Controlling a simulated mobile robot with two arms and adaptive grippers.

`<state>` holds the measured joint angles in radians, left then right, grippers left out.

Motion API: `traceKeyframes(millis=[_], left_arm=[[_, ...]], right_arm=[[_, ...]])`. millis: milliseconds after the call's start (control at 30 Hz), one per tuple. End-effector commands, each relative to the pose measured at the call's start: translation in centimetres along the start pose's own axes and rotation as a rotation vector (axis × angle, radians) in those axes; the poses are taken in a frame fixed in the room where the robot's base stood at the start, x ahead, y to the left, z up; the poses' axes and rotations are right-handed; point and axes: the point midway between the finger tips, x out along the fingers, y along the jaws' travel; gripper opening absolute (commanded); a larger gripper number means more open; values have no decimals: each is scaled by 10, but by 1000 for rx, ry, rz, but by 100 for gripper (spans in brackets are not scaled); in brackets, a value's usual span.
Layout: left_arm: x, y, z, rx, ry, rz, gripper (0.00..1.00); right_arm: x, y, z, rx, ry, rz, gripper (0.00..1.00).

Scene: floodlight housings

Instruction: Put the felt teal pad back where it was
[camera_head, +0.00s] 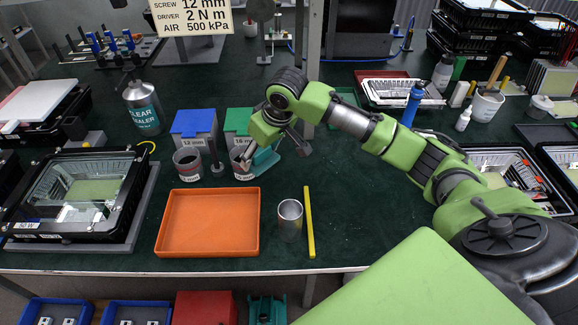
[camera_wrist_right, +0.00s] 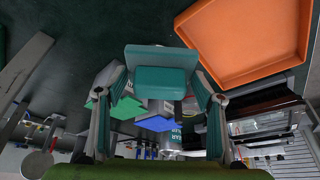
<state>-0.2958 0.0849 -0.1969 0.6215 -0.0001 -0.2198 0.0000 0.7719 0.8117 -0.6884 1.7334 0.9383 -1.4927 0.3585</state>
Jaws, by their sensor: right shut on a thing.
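My right gripper (camera_head: 274,152) is shut on the teal pad (camera_head: 262,162) and holds it over the table, beside the green 16 mm bin and the right-hand small pot. In the right wrist view the teal pad (camera_wrist_right: 161,66) shows as a thick block between the two fingers of my right gripper (camera_wrist_right: 160,88). I cannot tell from these views how high the pad is above the table. My left gripper is not in view.
An orange tray (camera_head: 208,249), a metal cup (camera_head: 290,222) and a yellow bar (camera_head: 309,222) lie at the front. A blue bin (camera_head: 194,123), the green bin (camera_head: 238,121) and two small pots (camera_head: 188,166) stand close by. A floodlight housing (camera_head: 75,195) sits at left.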

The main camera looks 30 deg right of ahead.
Motion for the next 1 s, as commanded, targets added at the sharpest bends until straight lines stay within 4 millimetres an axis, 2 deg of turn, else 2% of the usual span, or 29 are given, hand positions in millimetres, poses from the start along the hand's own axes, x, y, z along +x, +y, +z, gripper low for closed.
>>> traceKeyframes(millis=[33,200,400,700,900,1000], left_arm=[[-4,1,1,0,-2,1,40],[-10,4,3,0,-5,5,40],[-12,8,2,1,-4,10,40],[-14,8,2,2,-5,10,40],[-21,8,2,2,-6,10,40],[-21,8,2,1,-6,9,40]], right_arm=[[4,16,4,6,-4,5,45],[20,58,14,6,-3,4,45],[53,84,29,4,-2,2,45],[75,103,39,3,-2,1,45],[99,102,49,1,-1,0,45],[102,102,50,0,0,1,45]])
